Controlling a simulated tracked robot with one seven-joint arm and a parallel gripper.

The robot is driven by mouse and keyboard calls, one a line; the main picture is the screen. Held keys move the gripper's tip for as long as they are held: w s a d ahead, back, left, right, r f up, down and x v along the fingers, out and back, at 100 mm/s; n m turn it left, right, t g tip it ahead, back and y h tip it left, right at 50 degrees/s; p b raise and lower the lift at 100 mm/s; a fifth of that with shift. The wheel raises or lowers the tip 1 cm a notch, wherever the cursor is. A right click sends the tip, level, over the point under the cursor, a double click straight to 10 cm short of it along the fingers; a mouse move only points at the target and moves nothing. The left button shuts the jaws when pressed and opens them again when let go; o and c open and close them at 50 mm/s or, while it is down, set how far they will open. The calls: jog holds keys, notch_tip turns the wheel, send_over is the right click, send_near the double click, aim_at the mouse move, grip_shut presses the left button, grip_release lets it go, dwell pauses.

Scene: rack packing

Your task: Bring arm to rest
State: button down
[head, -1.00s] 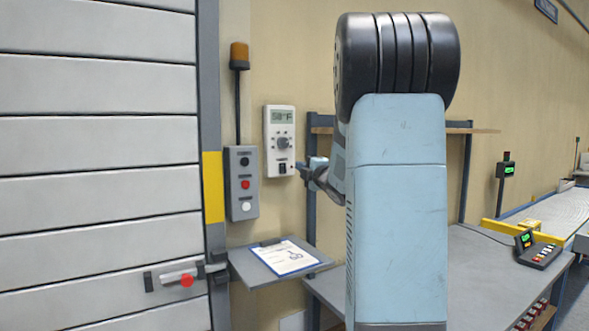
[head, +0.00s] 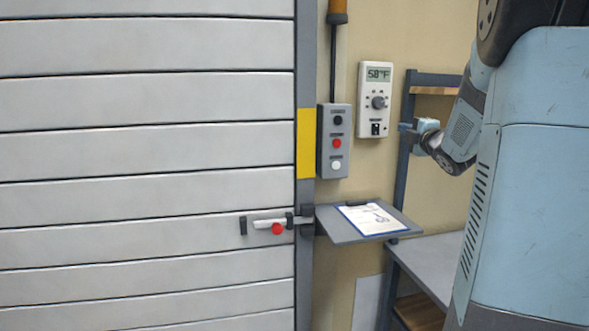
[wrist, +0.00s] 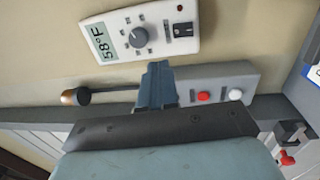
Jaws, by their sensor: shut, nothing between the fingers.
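My gripper (head: 404,127) is shut and empty. In the head view it is just right of the lower part of a white wall thermostat (head: 374,99), with a small gap between them in the picture. The thermostat reads 58°F and has a round knob and a dark switch below it. In the wrist view the shut fingers (wrist: 158,70) point toward the wall, below the thermostat (wrist: 140,32) in that picture. Nothing is between the fingers. My light blue arm fills the right side of the head view and hides what is behind it.
A grey button box (head: 334,140) with black, red and white buttons hangs left of the thermostat. A small shelf (head: 345,228) holds a clipboard (head: 371,218). A slatted door (head: 150,150) with a latch (head: 270,224) fills the left. A grey workbench (head: 428,262) stands at lower right.

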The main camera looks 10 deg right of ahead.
jog(key=s+a+f+m+g, duration=0.4)
jog(key=s+a+m, duration=0.2)
jog(key=s, duration=0.5)
jog(key=s+a+f+m+g, duration=0.5)
jog(key=s+a+m, duration=0.1)
jog(key=s+a, duration=0.4)
jog(key=s+a+f+m+g, duration=0.4)
jog(key=s+a+m, duration=0.2)
jog(key=s, duration=0.6)
jog(key=shift+a+f+g+h, duration=0.2)
jog(key=shift+a+g+h, duration=0.15)
jog(key=shift+a, duration=0.7)
jog(key=shift+s, duration=0.1)
